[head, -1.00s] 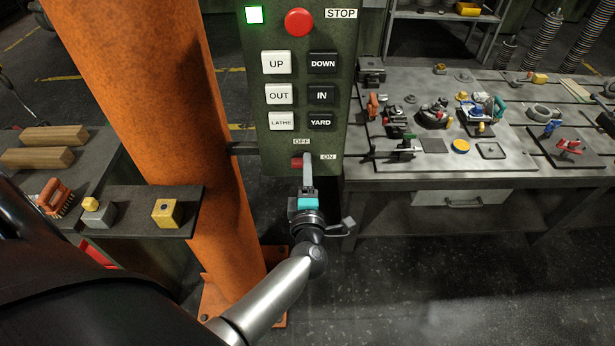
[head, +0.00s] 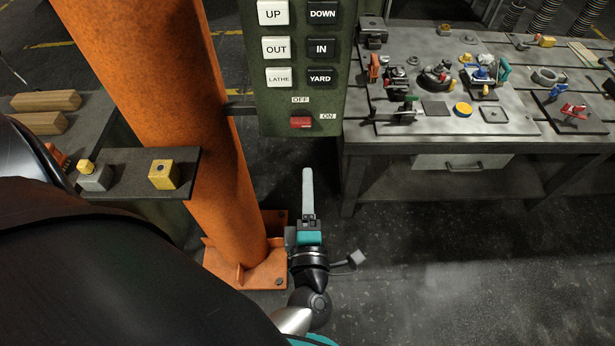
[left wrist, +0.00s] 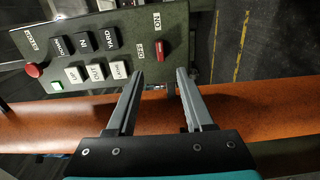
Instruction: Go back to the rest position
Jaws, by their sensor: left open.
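My left gripper (head: 308,175) is below the green control panel (head: 255,95) in the head view, with its fingers pointing up the picture. In the left wrist view, its two grey fingers (left wrist: 160,75) stand apart with nothing between them. The red switch (head: 301,122) by the OFF and ON labels is on the panel's lower part, clear of the fingers. The switch also shows beyond the fingertips in the left wrist view (left wrist: 161,46). My right gripper is in neither view.
An orange column (head: 170,100) stands left of the panel, close to my left gripper. A small shelf (head: 135,195) with a yellow block (head: 164,174) is at the left. A grey workbench (head: 375,155) with vises and parts is at the right. Open floor lies below it.

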